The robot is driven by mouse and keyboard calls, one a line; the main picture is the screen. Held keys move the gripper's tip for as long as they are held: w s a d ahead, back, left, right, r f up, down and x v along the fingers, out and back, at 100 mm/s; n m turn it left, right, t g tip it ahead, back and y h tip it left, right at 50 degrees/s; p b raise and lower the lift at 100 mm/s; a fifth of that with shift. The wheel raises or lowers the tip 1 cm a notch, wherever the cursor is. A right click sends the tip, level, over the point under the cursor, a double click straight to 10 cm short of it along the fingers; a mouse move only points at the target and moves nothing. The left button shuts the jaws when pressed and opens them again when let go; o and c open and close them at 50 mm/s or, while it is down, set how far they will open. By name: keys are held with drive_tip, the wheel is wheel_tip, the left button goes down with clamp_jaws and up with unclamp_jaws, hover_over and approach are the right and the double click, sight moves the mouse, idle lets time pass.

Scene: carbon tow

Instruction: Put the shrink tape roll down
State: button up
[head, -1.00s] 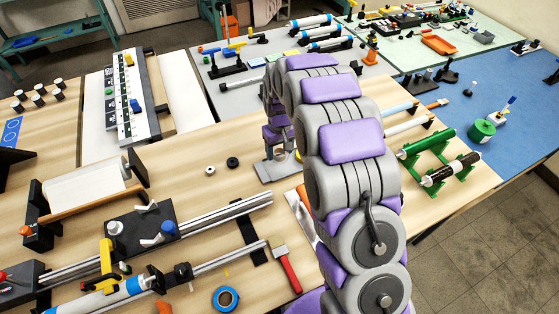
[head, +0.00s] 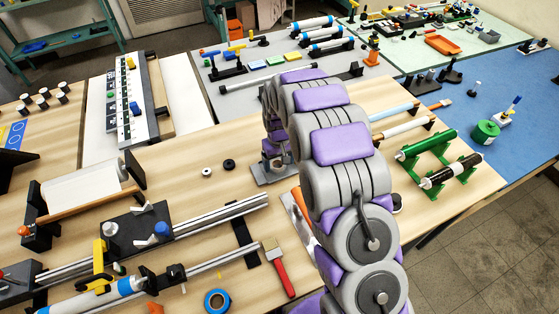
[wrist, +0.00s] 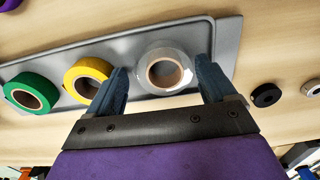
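The shrink tape roll, seemingly the clear roll with a brown core (wrist: 184,73), lies in a grey tray (wrist: 228,45) in the wrist view. My gripper (wrist: 160,65) is open, one finger on each side of this roll. A small gap shows at the left finger; at the right finger I cannot tell whether it touches. A yellow roll (wrist: 78,68) and a green roll (wrist: 14,83) lie to its left in the tray. In the head view my arm hides the roll and most of the tray (head: 262,174).
A black ring (wrist: 265,96) lies on the wooden table right of the tray in the wrist view. In the head view, a red-handled brush (head: 280,272), a blue tape roll (head: 207,302) and metal rails (head: 205,223) lie nearby. Bare table (head: 180,160) shows left of my arm.

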drive_tip(key=shift+o, duration=0.2)
drive_tip(key=shift+a+f, duration=0.1)
drive_tip(key=shift+a, duration=1.2)
drive_tip(key=shift+d, duration=0.95)
drive_tip(key=shift+a+r, duration=0.3)
drive_tip(key=shift+a, duration=0.05)
wheel_tip(320, 180, up, 11)
drive_tip(key=p, duration=0.3)
drive_tip(key=s+d+r+m, duration=0.1)
drive_tip(key=s+d+r, duration=0.3)
drive_tip(key=s+r, duration=0.3)
drive_tip(key=s+d+r+m, duration=0.1)
drive_tip(key=s+d+r, duration=0.4)
drive_tip(key=s, duration=0.5)
drive_tip(key=s+d+r+m+g, duration=0.1)
drive_tip(key=s+d, duration=0.1)
drive_tip(key=s, duration=1)
drive_tip(key=s+d+r+m, duration=0.1)
drive_tip(key=s+d, duration=0.1)
drive_tip(key=s, duration=1)
drive_tip(key=shift+s+m+g, duration=0.3)
drive_tip(key=shift+s+g, duration=0.05)
drive_tip(key=shift+g, duration=0.05)
